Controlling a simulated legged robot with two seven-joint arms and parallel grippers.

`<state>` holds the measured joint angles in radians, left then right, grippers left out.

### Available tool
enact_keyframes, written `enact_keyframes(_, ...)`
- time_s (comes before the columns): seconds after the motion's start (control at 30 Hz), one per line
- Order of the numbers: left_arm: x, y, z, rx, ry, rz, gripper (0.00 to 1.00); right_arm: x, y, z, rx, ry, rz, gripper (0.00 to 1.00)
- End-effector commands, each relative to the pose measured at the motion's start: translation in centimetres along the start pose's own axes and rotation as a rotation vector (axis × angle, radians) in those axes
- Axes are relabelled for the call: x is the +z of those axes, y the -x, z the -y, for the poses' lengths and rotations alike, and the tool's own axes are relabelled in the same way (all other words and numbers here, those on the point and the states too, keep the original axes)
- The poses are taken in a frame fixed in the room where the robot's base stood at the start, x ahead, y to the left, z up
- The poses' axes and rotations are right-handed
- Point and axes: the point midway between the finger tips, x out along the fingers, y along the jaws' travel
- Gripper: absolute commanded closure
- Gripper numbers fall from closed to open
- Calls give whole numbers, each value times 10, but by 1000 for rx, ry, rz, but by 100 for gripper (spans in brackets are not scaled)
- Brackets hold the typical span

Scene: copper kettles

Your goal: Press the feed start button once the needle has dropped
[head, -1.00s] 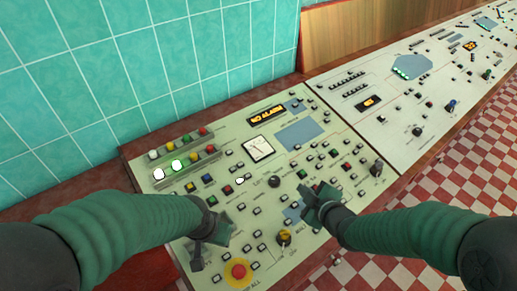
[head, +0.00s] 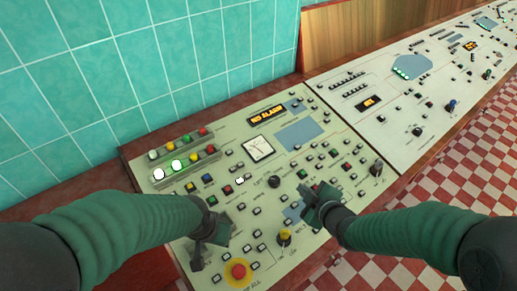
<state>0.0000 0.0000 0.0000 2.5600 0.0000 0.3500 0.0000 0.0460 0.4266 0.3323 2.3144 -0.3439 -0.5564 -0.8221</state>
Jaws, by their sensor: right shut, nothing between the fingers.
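A square white gauge with a thin dark needle (head: 258,148) is set in the near panel; its scale is too small to read. A green button (head: 304,174) sits just beyond my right gripper, and another green button (head: 333,153) is further back. I cannot read which button is the feed start. My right gripper (head: 310,193) is shut and empty, low over the panel, hiding some of the controls below it. Whether it touches the panel is unclear. My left gripper (head: 196,256) hangs over the panel's near left part; its jaw opening is unclear.
An orange display (head: 267,114) reads "NO ALARM". A big red button on a yellow disc (head: 239,271) is near my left gripper. A yellow knob (head: 284,237) and a black knob (head: 376,167) stand up from the panel. Two lamps in the left rows glow white (head: 176,165).

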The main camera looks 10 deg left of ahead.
Motion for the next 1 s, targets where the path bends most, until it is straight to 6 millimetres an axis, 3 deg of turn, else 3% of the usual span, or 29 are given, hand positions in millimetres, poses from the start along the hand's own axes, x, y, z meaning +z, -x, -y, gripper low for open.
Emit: enact_keyframes(1.0, 0, 0, 0, 0, 0, 0, 100, 6, 3, 0, -4, -21, 21, 100)
